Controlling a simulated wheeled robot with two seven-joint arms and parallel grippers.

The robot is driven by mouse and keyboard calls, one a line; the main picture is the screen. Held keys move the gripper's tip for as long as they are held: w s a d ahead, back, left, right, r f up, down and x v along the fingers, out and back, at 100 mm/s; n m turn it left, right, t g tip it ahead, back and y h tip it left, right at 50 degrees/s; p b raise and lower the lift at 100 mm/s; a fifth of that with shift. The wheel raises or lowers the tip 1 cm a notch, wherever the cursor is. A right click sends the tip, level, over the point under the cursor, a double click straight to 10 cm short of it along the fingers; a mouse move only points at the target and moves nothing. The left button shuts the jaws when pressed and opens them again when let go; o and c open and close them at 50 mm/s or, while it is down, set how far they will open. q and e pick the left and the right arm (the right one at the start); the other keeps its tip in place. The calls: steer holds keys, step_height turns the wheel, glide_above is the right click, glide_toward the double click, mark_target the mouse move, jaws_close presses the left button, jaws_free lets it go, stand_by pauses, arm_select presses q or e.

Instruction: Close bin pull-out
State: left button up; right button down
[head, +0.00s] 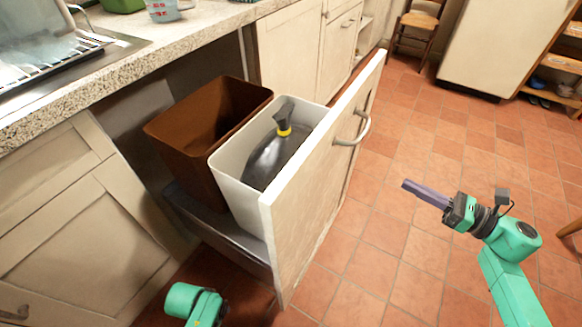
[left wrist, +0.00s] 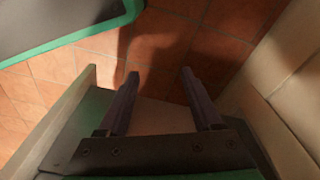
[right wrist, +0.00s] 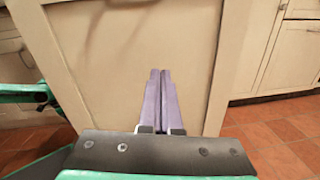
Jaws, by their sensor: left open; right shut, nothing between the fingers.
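The bin pull-out stands out from the counter, its cream front panel (head: 318,185) well clear of the cabinet face. A curved metal handle (head: 362,130) is on the panel's outer side. The drawer carries a brown bin (head: 185,135) and a white bin (head: 228,165). My right gripper (head: 425,192) is shut and empty, to the right of the panel, its fingers pointing at it. In the right wrist view the shut fingers (right wrist: 157,95) face the panel (right wrist: 150,40). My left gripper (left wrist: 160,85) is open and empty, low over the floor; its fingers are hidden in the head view.
A dark bottle (head: 272,150) with a yellow collar sits in the white bin. The stone counter (head: 120,70) runs along the left, with a closed cabinet door (head: 80,225) below. A chair (head: 418,25) stands at the back. The tiled floor (head: 400,250) right of the panel is clear.

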mark_target(339, 160)
steer(key=w+a+n, duration=0.1)
steer(key=w+a, duration=0.1)
steer(key=a, duration=0.2)
steer(key=w+a+r+n+g+p, duration=0.1)
steer(key=w+a, duration=0.1)
steer(key=a, duration=0.2)
steer(key=w+a+n, duration=0.1)
steer(key=w+a, duration=0.1)
steer(key=a, duration=0.3)
steer(key=shift+r+g+y, duration=0.2)
steer(key=shift+g+y, duration=0.1)
steer(key=shift+y, duration=0.1)
arm_select(q)
steer(key=shift+s+a+f, duration=0.25)
steer(key=shift+s+f, duration=0.15)
steer(key=shift+f, duration=0.25)
arm_select(e)
steer(key=shift+w+a, duration=0.1)
steer(key=shift+a, duration=0.15)
arm_select(q)
steer(key=shift+w, duration=0.1)
